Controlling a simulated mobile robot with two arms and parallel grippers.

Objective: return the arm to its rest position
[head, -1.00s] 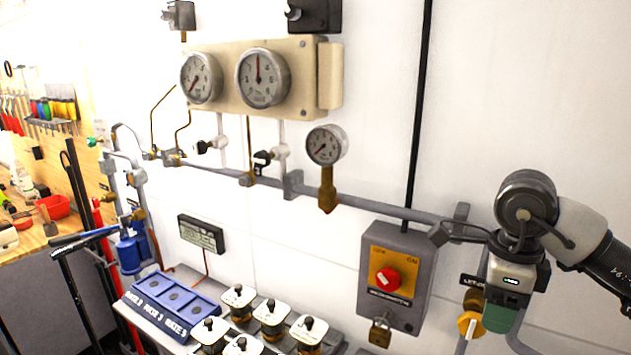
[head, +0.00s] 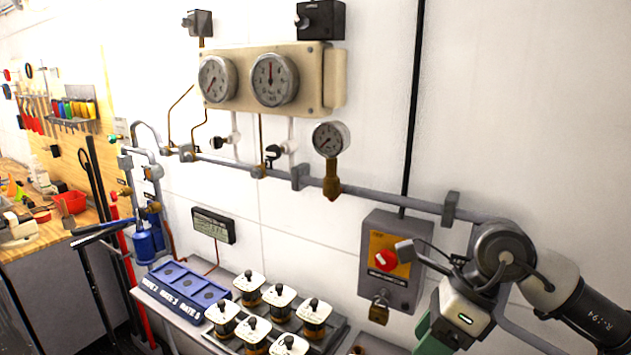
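My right arm comes in from the right edge, with its dark round wrist joint in front of the lower right wall. My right gripper (head: 436,336) hangs down and left from the wrist, with a white and grey body and a green part below. The bottom edge cuts it off, and I cannot make out its fingertips or whether it holds anything. It appears just right of and below the grey switch box (head: 405,225) with a red knob. My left gripper is not in view.
A grey pipe (head: 385,203) with a brass-stemmed gauge (head: 330,139) runs along the white wall. Two larger gauges sit on a cream panel (head: 325,80). Below are a blue three-part tray (head: 160,283) and several white-topped knobbed pieces (head: 283,296). A wooden workbench (head: 60,238) stands left.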

